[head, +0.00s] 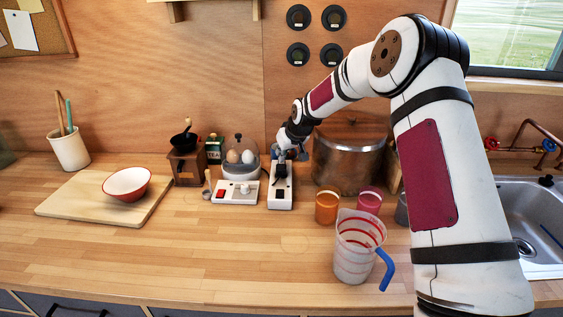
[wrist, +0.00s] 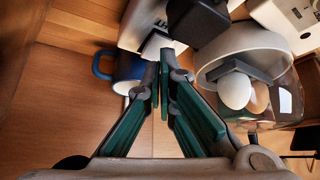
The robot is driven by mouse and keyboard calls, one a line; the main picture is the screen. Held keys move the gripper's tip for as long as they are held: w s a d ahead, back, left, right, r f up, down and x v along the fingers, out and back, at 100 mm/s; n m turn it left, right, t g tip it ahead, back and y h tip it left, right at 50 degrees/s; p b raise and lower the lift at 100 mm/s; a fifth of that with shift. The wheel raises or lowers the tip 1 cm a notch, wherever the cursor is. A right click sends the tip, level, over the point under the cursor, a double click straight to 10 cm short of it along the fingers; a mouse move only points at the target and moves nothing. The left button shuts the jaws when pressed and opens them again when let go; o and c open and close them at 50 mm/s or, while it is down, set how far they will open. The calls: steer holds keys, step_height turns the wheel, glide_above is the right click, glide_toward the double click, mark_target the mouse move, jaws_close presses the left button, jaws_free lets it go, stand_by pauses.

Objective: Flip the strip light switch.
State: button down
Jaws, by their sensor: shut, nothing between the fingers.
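The white power strip (head: 282,202) lies on the wooden counter, left of the steel pot. A small dark patch shows on its near part; I cannot tell how its switch is set. In the wrist view the strip (wrist: 139,22) is at the top, with a white block (wrist: 155,43) and a black block (wrist: 180,77) by my fingertips. My gripper (head: 282,168) points down over the far part of the strip. In the wrist view my gripper (wrist: 162,66) is shut and empty. Its fingertips overlap the strip's blocks; I cannot tell whether they touch.
An egg cooker (head: 239,157) and a white switch box (head: 234,191) stand left of the strip. The pot (head: 350,160), orange cup (head: 327,207) and measuring jug (head: 357,250) are to the right. A blue mug (wrist: 104,66) is beside my fingers.

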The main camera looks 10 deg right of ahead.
steer(key=shift+r, duration=2.4)
steer(key=shift+s+a+r, duration=0.1)
steer(key=shift+r, duration=0.1)
steer(key=s+r+g+h, duration=0.1)
steer(key=s+r, duration=0.8)
steer(key=s, duration=0.4)
steer(key=s+r+h, duration=0.1)
steer(key=s+r, duration=0.7)
steer(key=s, duration=0.5)
steer(key=s+f+m, duration=0.1)
steer(key=s+m, duration=0.2)
steer(key=s, duration=2.2)
steer(key=shift+s+d+f+g, duration=0.25)
steer(key=shift+s+f+g, duration=0.05)
steer(key=shift+s+f, duration=0.1)
